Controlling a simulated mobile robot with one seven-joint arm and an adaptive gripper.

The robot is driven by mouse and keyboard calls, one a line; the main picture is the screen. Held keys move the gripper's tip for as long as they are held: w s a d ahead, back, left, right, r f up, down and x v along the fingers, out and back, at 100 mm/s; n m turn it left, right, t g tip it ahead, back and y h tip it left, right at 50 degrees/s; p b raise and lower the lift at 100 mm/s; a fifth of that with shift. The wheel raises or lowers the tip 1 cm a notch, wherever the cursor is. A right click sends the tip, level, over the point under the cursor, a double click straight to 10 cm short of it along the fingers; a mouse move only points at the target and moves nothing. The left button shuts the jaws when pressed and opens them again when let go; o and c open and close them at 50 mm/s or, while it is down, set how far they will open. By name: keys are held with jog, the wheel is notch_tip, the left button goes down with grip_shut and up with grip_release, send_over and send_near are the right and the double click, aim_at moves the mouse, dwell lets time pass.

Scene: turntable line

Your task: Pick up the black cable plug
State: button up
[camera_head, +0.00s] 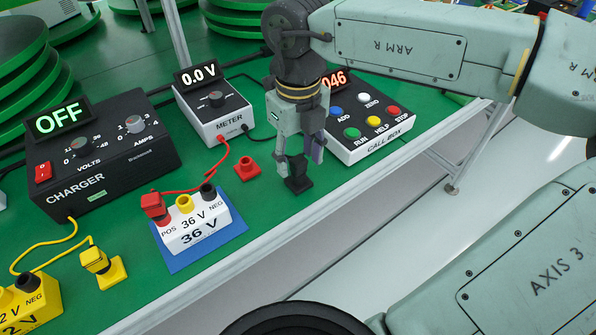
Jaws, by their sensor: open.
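The black cable plug (297,170) stands low on the green table near its front edge, on what looks like a black square base (299,185). My gripper (301,160) points down over it and is open. One finger is at the plug's left and the other is at its right and a little higher in the picture. I cannot tell whether either finger touches the plug. The gripper hides part of the plug's top and its cable.
The meter (214,108) and call box (366,130) stand close behind and right. A red holder (248,168) is just left. The 36 V block (188,235), with a red plug (153,204), and the charger (110,165) are farther left. The table's front edge (270,232) is near.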

jog(key=shift+f, duration=0.85)
jog(key=shift+r, duration=0.1)
jog(key=c, duration=1.1)
